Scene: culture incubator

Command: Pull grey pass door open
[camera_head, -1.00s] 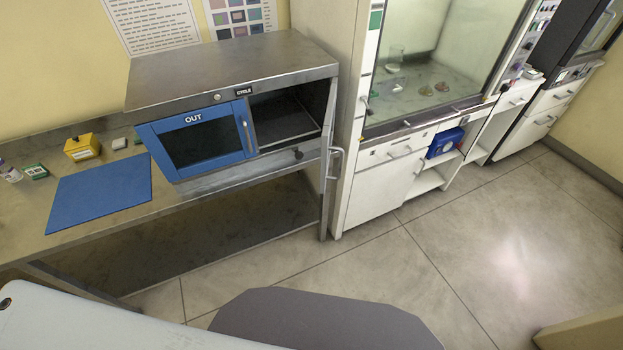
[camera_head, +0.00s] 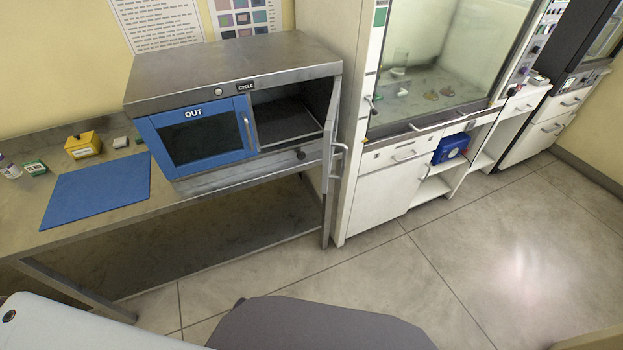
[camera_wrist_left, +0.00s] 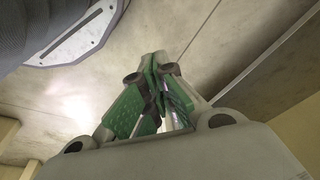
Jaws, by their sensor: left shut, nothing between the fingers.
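The grey pass door (camera_head: 330,150) is on the right side of the steel pass box (camera_head: 235,62). It stands swung open, seen nearly edge-on, with its handle (camera_head: 339,160) on the right face. The right compartment (camera_head: 285,118) behind it is uncovered and looks empty. The blue OUT door (camera_head: 197,137) on the left is closed. My left gripper (camera_wrist_left: 158,70) shows in the left wrist view with its green-padded fingers together and nothing between them, above bare floor. It is apart from the door. Neither gripper shows in the head view.
A white fume hood cabinet (camera_head: 385,190) stands close to the right of the open door. A blue mat (camera_head: 97,190) and a yellow box (camera_head: 83,145) lie on the bench to the left. The floor (camera_head: 450,255) in front is clear.

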